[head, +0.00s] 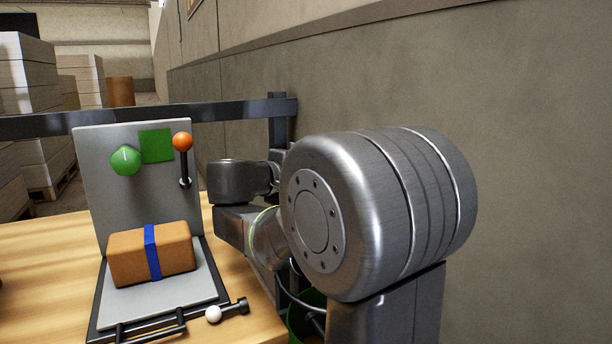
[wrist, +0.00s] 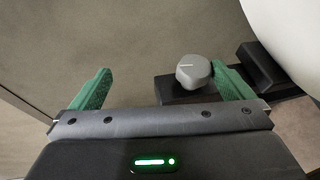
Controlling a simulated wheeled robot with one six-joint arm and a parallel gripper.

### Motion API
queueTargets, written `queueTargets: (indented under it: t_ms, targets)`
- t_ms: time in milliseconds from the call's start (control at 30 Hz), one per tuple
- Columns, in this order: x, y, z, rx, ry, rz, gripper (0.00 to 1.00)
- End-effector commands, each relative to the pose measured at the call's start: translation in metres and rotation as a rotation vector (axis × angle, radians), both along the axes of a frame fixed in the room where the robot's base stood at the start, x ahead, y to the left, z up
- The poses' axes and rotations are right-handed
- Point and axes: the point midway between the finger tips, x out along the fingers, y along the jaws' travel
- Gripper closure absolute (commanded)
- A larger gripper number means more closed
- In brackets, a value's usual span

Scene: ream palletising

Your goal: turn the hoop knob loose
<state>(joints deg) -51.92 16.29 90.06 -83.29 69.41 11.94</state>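A grey faceted knob (wrist: 194,71) with a white line on its face shows in the wrist view, on a dark bar. It is probably the hoop knob; no hoop can be made out there. My gripper (wrist: 160,70) is open, with its green fingers wide apart. The knob appears between the fingers, close beside the right fingertip and well away from the left one. I cannot tell whether that finger touches it. In the head view my arm hides the gripper, and I cannot make out the knob.
In the head view, a brown parcel with a blue band (head: 152,253) lies on a grey stand (head: 98,180) on a wooden table (head: 40,265). The stand has an orange-ball lever (head: 183,142) and a white-ball handle (head: 213,314). A dark rail (head: 50,124) runs behind; a wall (head: 530,130) rises right.

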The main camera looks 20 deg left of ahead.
Motion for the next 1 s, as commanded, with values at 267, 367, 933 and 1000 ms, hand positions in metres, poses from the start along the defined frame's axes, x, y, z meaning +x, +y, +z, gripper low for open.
queueTargets:
  t_ms: [267,367,933,1000]
  targets:
    - [0.0,0.0,0.067,0.05,-0.106,-0.005,0.18]
    - [0.0,-0.004,0.014,0.084,0.037,-0.032,0.18]
    - [-0.032,0.007,0.024,0.083,0.045,-0.028,0.44]
    - [-0.037,0.008,0.025,0.082,0.046,-0.028,0.44]
